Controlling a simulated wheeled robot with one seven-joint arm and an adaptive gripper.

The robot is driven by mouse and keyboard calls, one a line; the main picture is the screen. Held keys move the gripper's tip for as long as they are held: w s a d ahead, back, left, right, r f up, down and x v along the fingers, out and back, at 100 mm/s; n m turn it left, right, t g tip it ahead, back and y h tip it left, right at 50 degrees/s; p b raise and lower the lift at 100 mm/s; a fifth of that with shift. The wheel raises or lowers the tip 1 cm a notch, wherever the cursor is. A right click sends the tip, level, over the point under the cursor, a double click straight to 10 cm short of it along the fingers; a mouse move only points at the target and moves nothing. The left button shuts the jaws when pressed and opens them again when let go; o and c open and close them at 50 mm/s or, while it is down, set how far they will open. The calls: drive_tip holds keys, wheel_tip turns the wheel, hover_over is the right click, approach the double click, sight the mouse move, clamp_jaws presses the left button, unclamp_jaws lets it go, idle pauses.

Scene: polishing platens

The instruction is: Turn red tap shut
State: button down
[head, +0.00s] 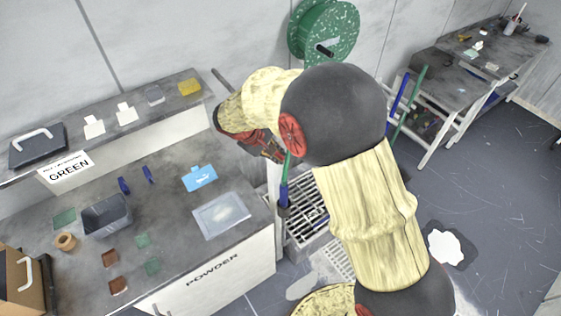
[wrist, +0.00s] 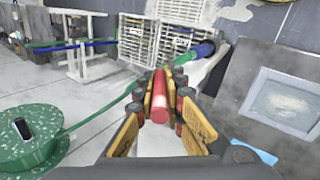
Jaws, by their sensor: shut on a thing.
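In the wrist view a red cylindrical piece, which I take to be the red tap (wrist: 160,92), lies between the two orange-padded fingers of my gripper (wrist: 163,78). My gripper is shut on it. The far end of the tap and its valve body are hidden by the fingers. In the head view my gripper (head: 264,148) is beside the right end of the powder bench, next to an upright green and blue hose (head: 284,190). My arm covers much of that spot, and the tap cannot be made out there.
A green hose reel (head: 325,30) is on the back wall; it also shows in the wrist view (wrist: 30,138). The powder bench (head: 180,240) holds a grey bin (head: 106,215) and a clear tray (head: 221,215). Open floor is right.

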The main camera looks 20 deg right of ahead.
drive_tip(key=shift+s+a+f+t+h+b, duration=0.15)
drive_tip(key=shift+a+f+t+h+b, duration=0.4)
drive_tip(key=shift+h+b, duration=1.55)
drive_tip(key=shift+s+a+f+t+h+b, duration=0.15)
drive_tip(key=shift+f+t+h+b, duration=0.65)
drive_tip(key=shift+h+b, duration=1.3)
drive_tip(key=shift+s+a+f+t+h+b, duration=0.1)
drive_tip(key=shift+a+f+t+h+b, duration=0.35)
drive_tip(key=shift+f+h+b, duration=1.5)
wheel_tip(320, 180, up, 2)
drive_tip(key=shift+r+y+b, duration=0.1)
drive_tip(key=shift+y+b, duration=0.25)
drive_tip(key=shift+b, duration=0.45)
drive_tip(key=c, duration=2)
unclamp_jaws()
drive_tip(key=shift+o, duration=0.8)
drive_tip(key=v, duration=1.2)
drive_tip(key=shift+r, duration=0.1)
